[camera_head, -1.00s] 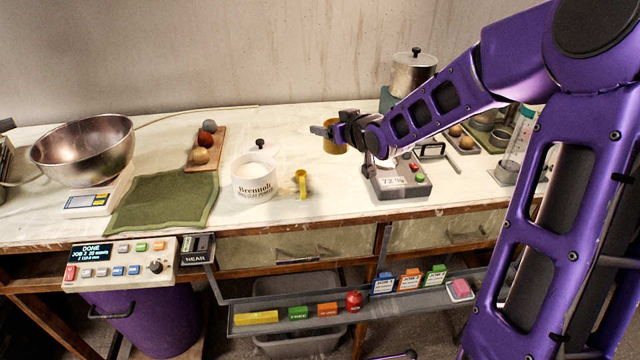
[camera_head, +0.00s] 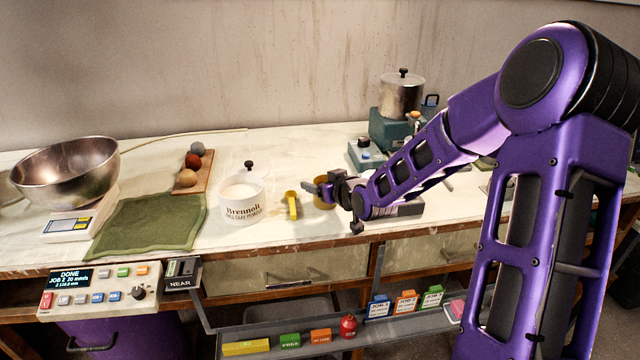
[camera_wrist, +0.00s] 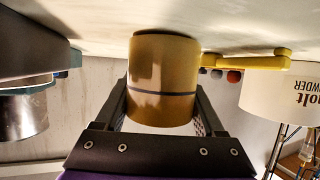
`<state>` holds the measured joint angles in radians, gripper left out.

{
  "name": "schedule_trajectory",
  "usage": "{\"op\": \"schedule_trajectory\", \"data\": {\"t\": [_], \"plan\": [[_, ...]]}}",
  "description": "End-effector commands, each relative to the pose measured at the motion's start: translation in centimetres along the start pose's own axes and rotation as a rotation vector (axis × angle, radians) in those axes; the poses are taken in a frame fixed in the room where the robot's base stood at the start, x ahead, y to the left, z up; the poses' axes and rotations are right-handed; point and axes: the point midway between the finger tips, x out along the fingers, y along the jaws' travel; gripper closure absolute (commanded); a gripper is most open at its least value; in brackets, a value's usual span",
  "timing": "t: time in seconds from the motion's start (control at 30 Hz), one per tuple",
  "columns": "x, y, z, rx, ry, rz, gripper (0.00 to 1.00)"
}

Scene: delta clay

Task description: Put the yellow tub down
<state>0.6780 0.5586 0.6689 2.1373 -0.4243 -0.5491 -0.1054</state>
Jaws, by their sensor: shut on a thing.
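The yellow tub (camera_wrist: 163,80) is between the two fingers of my gripper (camera_wrist: 160,115) in the wrist view, with a dark line around its wall. The gripper is shut on it. In the head view the tub (camera_head: 322,196) is partly hidden behind my gripper (camera_head: 328,190), low at the worktop (camera_head: 262,258). In the wrist view, the tub's end lies right at the pale worktop surface; I cannot tell whether it touches. A yellow scoop (camera_head: 291,205) lies just left of the tub.
The white Brennolt powder tub (camera_head: 241,200) stands left of the scoop. A green cloth (camera_head: 150,225), a scale with a steel bowl (camera_head: 65,172) and a board of clay balls (camera_head: 195,170) are further left. A teal machine with a steel pot (camera_head: 400,97) stands behind my arm.

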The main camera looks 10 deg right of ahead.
Motion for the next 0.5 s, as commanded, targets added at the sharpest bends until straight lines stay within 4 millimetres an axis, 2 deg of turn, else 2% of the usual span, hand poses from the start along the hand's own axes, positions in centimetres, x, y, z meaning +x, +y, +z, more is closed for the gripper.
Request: {"op": "schedule_trajectory", "data": {"t": [0.1,0.13,0.27,0.5], "plan": [[0.19,0.0,0.41,0.0,0.001,0.0,1.0],[0.12,0.0,0.28,0.0,0.0,0.0,0.24],[0.1,0.0,0.26,0.0,0.0,0.0,0.0],[0.08,0.0,0.19,0.0,0.0,0.0,0.0]]}}
